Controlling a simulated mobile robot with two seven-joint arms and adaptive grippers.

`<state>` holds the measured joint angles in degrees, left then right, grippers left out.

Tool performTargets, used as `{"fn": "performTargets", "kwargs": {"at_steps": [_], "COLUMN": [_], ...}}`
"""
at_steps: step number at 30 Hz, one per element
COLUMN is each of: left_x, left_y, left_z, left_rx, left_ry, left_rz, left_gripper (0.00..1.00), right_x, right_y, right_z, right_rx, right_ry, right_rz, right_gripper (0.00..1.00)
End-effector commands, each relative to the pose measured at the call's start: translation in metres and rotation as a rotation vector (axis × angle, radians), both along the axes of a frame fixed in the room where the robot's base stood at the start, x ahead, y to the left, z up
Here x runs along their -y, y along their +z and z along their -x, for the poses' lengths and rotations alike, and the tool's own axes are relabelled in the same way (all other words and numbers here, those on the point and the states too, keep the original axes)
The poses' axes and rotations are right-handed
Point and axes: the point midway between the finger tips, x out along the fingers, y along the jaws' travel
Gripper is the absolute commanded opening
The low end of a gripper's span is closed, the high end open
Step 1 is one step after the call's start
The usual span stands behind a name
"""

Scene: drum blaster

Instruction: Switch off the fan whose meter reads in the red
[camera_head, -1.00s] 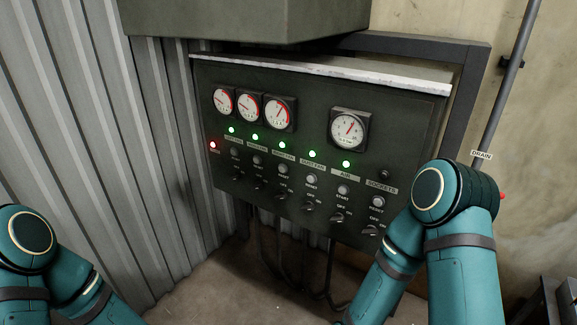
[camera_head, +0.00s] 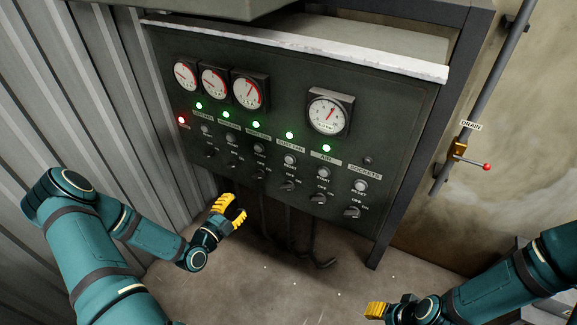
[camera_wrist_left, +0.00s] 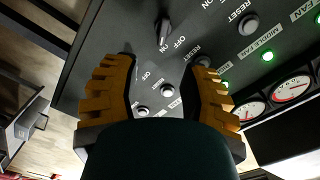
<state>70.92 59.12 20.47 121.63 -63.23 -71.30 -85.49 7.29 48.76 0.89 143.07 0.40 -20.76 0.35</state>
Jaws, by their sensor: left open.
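The dark panel (camera_head: 400,150) carries three small gauges: left (camera_head: 185,75), middle (camera_head: 214,81) and right (camera_head: 250,90). The right one's needle points up-right, seemingly over red; the other two needles lie leftward. Below each are a green lamp, a reset button and an OFF/ON switch. The right fan switch (camera_head: 259,174) is in the third column. My left gripper (camera_head: 232,208) is open and empty, just below the panel's lower edge. In the left wrist view a switch (camera_wrist_left: 163,30), apparently the right fan's, shows beyond and between the fingertips. My right gripper (camera_head: 376,311) is partly cut off at the bottom.
The larger gauge (camera_head: 327,114) and more switches sit to the right. Cables (camera_head: 290,230) hang under the panel. A drain valve with a red knob (camera_head: 486,167) is on the right wall. Corrugated metal (camera_head: 100,110) bounds the left. The floor below is mostly clear.

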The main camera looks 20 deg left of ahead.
Motion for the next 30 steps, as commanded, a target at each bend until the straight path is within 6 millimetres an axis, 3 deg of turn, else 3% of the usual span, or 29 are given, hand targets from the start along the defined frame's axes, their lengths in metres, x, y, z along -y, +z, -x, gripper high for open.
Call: {"fn": "performTargets", "kwargs": {"at_steps": [7, 21, 30], "left_x": [-0.004, 0.004, 0.006], "left_y": [0.003, 0.002, 0.003], "left_z": [-0.013, -0.101, -0.133], "left_rx": [0.024, 0.022, 0.021], "left_ry": [0.007, 0.007, 0.007], "left_rz": [-0.028, -0.025, -0.024], "left_gripper": [0.44, 0.44, 0.44], "right_x": [0.0, 0.0, 0.0], "right_y": [0.0, -0.003, -0.005], "right_z": [0.0, 0.001, 0.002], "right_rx": [-0.001, -0.002, -0.004], "right_ry": [0.0, 0.002, 0.004], "right_rz": [0.0, 0.0, -0.001], "right_gripper": [0.47, 0.47, 0.47]}}
